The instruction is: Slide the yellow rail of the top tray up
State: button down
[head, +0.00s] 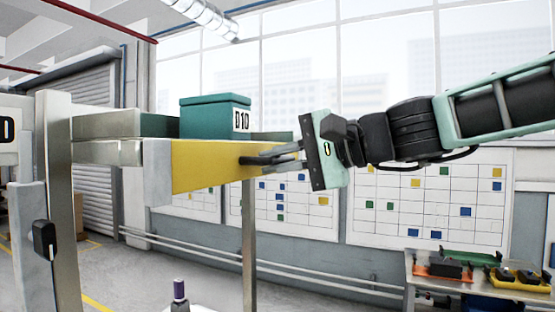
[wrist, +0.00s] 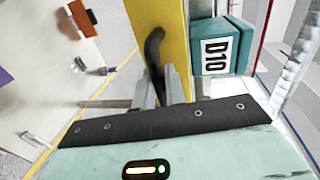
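The yellow rail (head: 210,165) is a long flat panel along the near side of the top tray (head: 120,122), roughly level. A teal box marked D10 (head: 215,117) stands on the tray. A dark curved handle (wrist: 154,48) sits on the rail, which also shows in the wrist view (wrist: 174,30). My gripper (head: 262,159) reaches in from the right at the rail's right part. In the wrist view its two fingers (wrist: 160,88) lie on either side of the handle, close against it, and appear shut on it. The handle's lower part is partly hidden between the fingers.
A grey upright post (head: 58,200) with a black knob (head: 44,239) stands at the left. A thin post (head: 249,245) stands below the rail. A bench (head: 480,287) with coloured trays is at the lower right. The space above the rail's right end looks clear.

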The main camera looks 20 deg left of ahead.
jog(key=shift+r+p, duration=1.1)
jog(key=shift+r, duration=1.7)
jog(key=c, duration=1.5)
grip_release()
jog(key=shift+r, duration=0.1)
jog(key=shift+c, duration=0.2)
jog(key=shift+d+f, duration=0.1)
jog(key=shift+f, duration=0.1)
jog(key=b+v, duration=0.8)
jog(key=v, duration=0.9)
jog(key=shift+r, duration=0.15)
jog(key=shift+s+d, duration=0.1)
jog(key=shift+d, duration=0.05)
